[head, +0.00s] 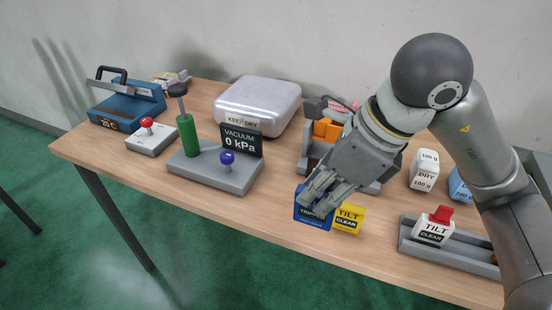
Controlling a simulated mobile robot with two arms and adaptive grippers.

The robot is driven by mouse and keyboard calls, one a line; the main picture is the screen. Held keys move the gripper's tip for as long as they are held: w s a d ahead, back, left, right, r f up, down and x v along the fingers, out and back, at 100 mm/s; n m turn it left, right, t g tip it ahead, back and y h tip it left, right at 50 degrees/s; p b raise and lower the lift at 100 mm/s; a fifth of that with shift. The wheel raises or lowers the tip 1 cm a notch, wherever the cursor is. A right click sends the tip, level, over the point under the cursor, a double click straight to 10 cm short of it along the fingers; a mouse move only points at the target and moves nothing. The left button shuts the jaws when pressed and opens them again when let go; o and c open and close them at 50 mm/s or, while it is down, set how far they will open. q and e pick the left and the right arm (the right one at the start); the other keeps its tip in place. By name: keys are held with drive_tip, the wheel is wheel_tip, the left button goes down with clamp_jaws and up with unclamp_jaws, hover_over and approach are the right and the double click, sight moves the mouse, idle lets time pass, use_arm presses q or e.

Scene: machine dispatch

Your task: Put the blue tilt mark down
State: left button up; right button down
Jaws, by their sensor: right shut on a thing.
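My right gripper (320,194) is shut on the blue tilt mark (313,221), whose label reads TRIPPED. Its fingers cover the upper part of the mark. The mark is near the front edge of the wooden table (285,225); I cannot tell whether it touches the table top. A yellow tilt mark (349,214) reading TILT CLEAR is just right of it. A white tilt mark (431,231) with a red top, also reading TILT CLEAR, sits in a grey tray (407,245) at the right. My left gripper is out of view.
A grey vacuum stand (190,168) with a green lever and blue knob is at the left. Behind are a silver case (258,95) and a blue sealer-like device (112,108). An orange-and-grey machine (325,131) is partly behind my right arm.

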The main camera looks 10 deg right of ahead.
drive_tip(key=w+f+p, duration=0.1)
drive_tip(key=w+f, duration=0.3)
drive_tip(key=w+d+f+p, duration=0.1)
drive_tip(key=w+f, duration=0.3)
drive_tip(key=w, duration=0.1)
drive_tip(key=w+f+p, duration=0.2)
drive_tip(key=w+f, duration=0.2)
drive_tip(key=w, duration=0.1)
drive_tip(key=shift+d+f, duration=0.1)
drive_tip(key=shift+d, duration=0.3)
drive_tip(key=shift+f, duration=0.45)
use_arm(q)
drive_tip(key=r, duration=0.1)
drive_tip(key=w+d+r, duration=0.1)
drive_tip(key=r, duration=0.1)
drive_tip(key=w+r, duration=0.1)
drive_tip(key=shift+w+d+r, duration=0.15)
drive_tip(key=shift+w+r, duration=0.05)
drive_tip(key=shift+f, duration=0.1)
use_arm(e)
drive_tip(key=shift+f, duration=0.1)
drive_tip(key=shift+f, duration=0.15)
drive_tip(key=c, duration=1.3)
unclamp_jaws()
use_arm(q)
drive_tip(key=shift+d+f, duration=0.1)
